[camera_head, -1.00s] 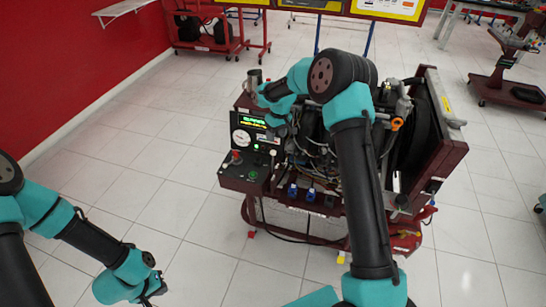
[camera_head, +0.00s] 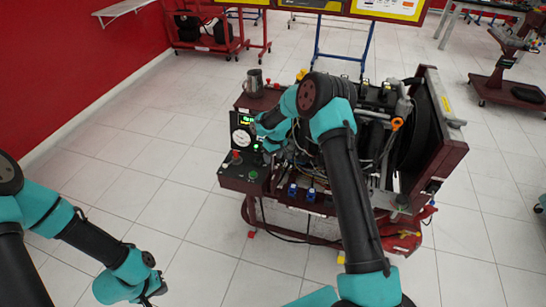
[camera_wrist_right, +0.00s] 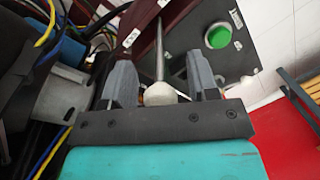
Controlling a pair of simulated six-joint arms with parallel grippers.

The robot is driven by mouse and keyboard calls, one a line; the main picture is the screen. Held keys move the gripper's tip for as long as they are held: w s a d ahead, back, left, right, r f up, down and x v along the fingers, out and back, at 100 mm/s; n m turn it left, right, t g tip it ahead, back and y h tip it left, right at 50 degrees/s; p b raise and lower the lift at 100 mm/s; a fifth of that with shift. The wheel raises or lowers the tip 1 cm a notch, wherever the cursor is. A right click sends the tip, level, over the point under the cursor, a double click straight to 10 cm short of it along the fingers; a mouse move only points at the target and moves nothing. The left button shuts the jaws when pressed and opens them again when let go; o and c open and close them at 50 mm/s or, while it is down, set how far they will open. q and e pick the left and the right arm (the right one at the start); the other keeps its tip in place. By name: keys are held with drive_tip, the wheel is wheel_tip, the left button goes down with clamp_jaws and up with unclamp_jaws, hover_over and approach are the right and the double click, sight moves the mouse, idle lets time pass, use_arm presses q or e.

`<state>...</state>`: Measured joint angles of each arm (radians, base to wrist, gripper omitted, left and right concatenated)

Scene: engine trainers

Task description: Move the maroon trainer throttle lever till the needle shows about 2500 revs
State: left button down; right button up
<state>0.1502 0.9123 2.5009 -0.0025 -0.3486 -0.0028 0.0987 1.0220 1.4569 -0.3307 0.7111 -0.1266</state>
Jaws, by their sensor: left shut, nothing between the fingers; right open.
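The maroon engine trainer (camera_head: 258,187) stands in the middle of the head view. Its control panel carries a round white dial (camera_head: 242,138), whose needle is too small to read. In the right wrist view the throttle lever, a thin metal rod with a pale round knob (camera_wrist_right: 159,94), lies between the fingers of my right gripper (camera_wrist_right: 161,80). The gripper is open, with gaps beside the knob. In the head view my right gripper (camera_head: 262,146) is beside the dial and hides the lever. My left gripper (camera_head: 150,290) is shut and empty, low at left, far from the trainer.
A green button (camera_wrist_right: 217,36) sits on the panel near the right finger in the wrist view. Wires and hoses (camera_wrist_right: 55,30) crowd the left side there. The tiled floor left of the trainer is clear.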

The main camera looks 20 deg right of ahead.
clamp_jaws()
idle(0.4)
drive_tip(key=shift+a, duration=0.1)
